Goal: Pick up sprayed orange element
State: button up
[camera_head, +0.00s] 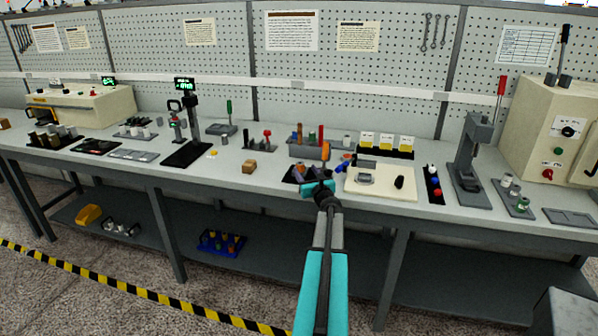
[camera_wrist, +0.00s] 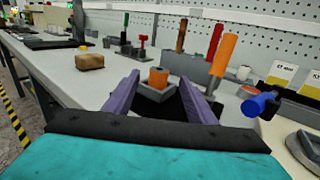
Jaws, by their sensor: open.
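A short orange cylinder (camera_wrist: 158,75), which looks like the sprayed orange element, stands upright in a grey holder (camera_wrist: 155,93) on a black mat. My gripper (camera_wrist: 161,84) is open, with its two purple fingers spread apart. In the wrist view, the cylinder shows between and slightly beyond the fingertips, with no finger touching it. In the head view, my gripper (camera_head: 311,174) is low over the black mat at the middle of the bench, and it hides much of the holder. I cannot make out the cylinder clearly there.
An orange-handled tool (camera_wrist: 223,57) stands close right of my fingers, with a blue-ended piece (camera_wrist: 259,105) beside it. A grey bin with upright tools (camera_head: 311,148) is behind. A cream plate (camera_head: 381,183) lies right. A brown block (camera_head: 249,167) sits left, with bare bench around it.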

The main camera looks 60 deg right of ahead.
aim_at(302, 166)
jog(key=shift+f+p+x, duration=0.2)
jog(key=shift+p+x, duration=0.65)
jog(key=shift+x, duration=1.6)
jog(key=c, duration=1.1)
jog(key=shift+c, duration=0.2)
jog(key=shift+r, duration=0.75)
notch_tip(302, 166, up, 2)
jog(key=shift+r+b, duration=0.1)
jog(key=shift+b, duration=0.3)
jog(key=d+b+v, duration=0.1)
jog(key=v, duration=0.7)
jog(key=s+d+r+b+v, duration=0.1)
jog(key=v, duration=0.6)
jog(key=shift+s+a+r+b, duration=0.15)
jog(key=shift+s+a+b, duration=0.2)
jog(key=shift+s, duration=0.3)
jog(key=shift+d, duration=0.1)
